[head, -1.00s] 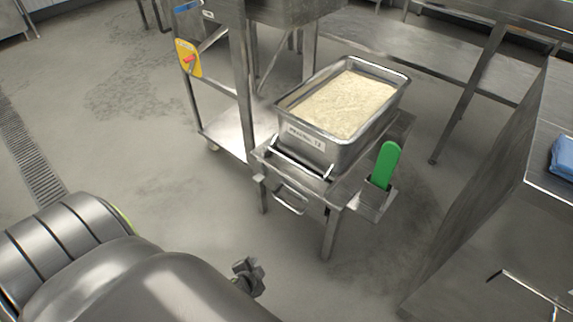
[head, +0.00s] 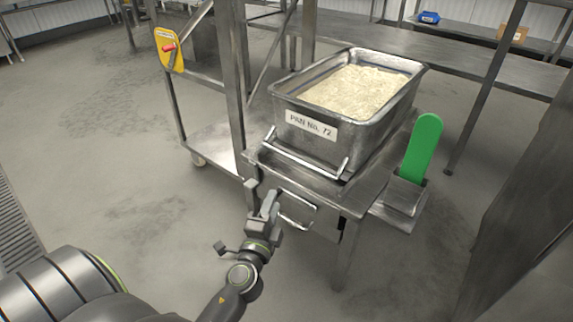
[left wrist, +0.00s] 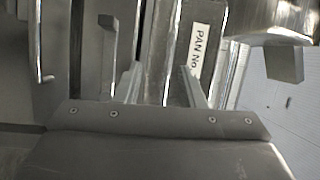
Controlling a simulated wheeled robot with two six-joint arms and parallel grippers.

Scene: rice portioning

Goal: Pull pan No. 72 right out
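Pan No. 72 (head: 307,150) is a deep steel pan full of pale rice, standing on a small steel stand (head: 352,206). Its label faces me, and a bar handle (head: 305,168) runs along the pan's lower front. The label (left wrist: 200,50) also shows in the left wrist view, turned sideways and cut off. My left gripper (head: 264,204) is in front of the stand, below and left of the bar handle, apart from the pan. In the left wrist view its two fingers (left wrist: 161,84) stand apart with nothing seen held between them. My right gripper is out of view.
A lower loop handle (head: 298,210) is on the stand's front, close to my left gripper. A green paddle (head: 422,148) stands in a holder at the stand's right. A steel post and a low shelf (head: 215,146) are at left. Open floor lies in front.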

